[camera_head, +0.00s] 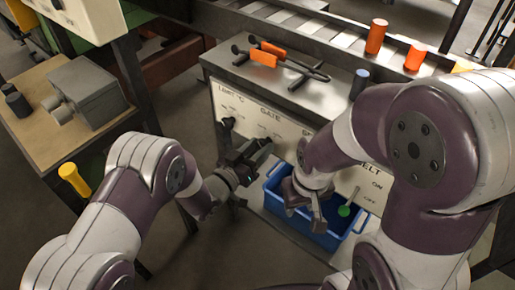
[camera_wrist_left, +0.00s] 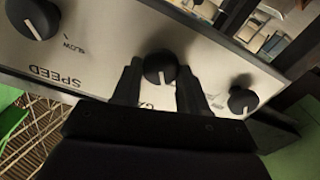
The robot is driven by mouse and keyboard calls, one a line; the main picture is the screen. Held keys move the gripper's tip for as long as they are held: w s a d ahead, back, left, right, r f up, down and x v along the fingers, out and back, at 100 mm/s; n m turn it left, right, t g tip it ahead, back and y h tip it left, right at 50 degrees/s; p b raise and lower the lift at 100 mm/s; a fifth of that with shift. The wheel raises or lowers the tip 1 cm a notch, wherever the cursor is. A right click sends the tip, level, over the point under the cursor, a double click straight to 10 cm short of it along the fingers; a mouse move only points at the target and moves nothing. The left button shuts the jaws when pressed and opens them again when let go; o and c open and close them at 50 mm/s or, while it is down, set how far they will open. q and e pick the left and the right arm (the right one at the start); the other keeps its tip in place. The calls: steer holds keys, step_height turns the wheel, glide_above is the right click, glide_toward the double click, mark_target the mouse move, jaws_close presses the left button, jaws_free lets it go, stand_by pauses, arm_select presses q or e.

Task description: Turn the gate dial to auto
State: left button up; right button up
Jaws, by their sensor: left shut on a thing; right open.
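The control panel (camera_head: 240,104) on the bench front carries a GATE label in the head view; my left gripper hides the dial below it. In the left wrist view the black gate dial (camera_wrist_left: 160,68) sits between the two fingers of my left gripper (camera_wrist_left: 158,74). They are shut on it, and its white mark points down in that picture. The gate lettering is mostly hidden there. In the head view my left gripper (camera_head: 245,158) is at the panel.
The SPEED dial (camera_wrist_left: 33,18) and another dial (camera_wrist_left: 242,100) flank the gate dial. Orange-handled tongs (camera_head: 264,58) and orange cylinders (camera_head: 376,36) are above the panel. A side table (camera_head: 45,130) holds a grey box.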

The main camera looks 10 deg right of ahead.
arm_select(q)
steer(key=shift+m, duration=0.3)
steer(key=shift+s+d+f+m+b, duration=0.1)
steer(key=shift+m+b, duration=1.75)
steer(key=shift+m, duration=1.45)
steer(key=shift+s+d+f+m+b, duration=0.1)
steer(key=shift+m+b, duration=1.75)
steer(key=shift+m, duration=1.45)
steer(key=o, duration=1.1)
steer(key=shift+r, duration=0.1)
steer(key=shift+c, duration=0.2)
steer(key=shift+a, duration=0.1)
steer(key=p+v, duration=0.1)
steer(key=v, duration=1.1)
steer(key=shift+s+a, duration=0.25)
